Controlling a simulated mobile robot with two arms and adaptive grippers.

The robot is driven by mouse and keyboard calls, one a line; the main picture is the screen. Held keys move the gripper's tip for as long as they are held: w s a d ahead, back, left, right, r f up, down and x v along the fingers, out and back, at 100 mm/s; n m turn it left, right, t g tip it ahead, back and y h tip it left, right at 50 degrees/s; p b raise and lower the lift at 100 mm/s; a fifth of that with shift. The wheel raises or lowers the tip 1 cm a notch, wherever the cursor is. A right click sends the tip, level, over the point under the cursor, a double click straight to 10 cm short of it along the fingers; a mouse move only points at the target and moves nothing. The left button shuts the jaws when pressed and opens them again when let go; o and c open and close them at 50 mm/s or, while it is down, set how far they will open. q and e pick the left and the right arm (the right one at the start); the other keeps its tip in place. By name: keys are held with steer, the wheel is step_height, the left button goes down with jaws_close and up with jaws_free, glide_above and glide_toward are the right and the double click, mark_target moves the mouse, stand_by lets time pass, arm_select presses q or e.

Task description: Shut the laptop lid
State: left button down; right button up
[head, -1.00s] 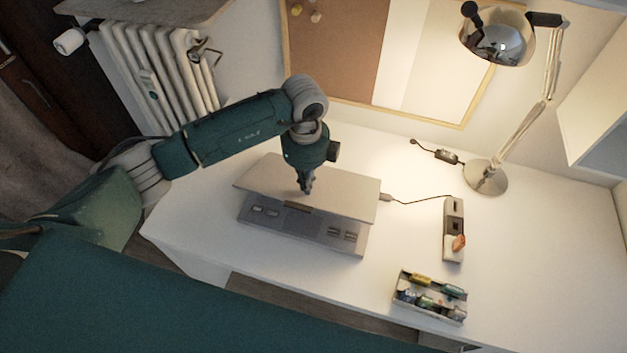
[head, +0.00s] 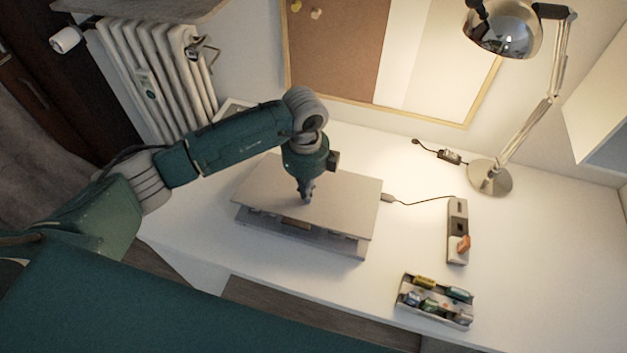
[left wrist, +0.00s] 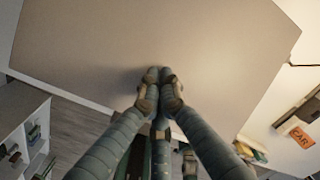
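The grey laptop (head: 340,198) lies on the white desk. Its lid is folded down low over the base, and a narrow gap along the front still shows part of the base (head: 300,240). My left gripper (head: 305,200) points down with its fingertips at the top of the lid, near its middle. In the left wrist view the lid (left wrist: 170,40) fills most of the picture, and the two fingers (left wrist: 160,78) are together with nothing between them. My right gripper is not in view.
A small tray (head: 408,282) of coloured spools or bottles sits at the front right. A desk lamp (head: 490,178) stands at the back right.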

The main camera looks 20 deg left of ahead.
arm_select(q)
steer(key=shift+f+b, duration=1.85)
steer(key=shift+f, duration=0.8)
steer(key=shift+r+p, duration=2.75)
steer(key=shift+r, duration=0.85)
step_height(320, 180, up, 8)
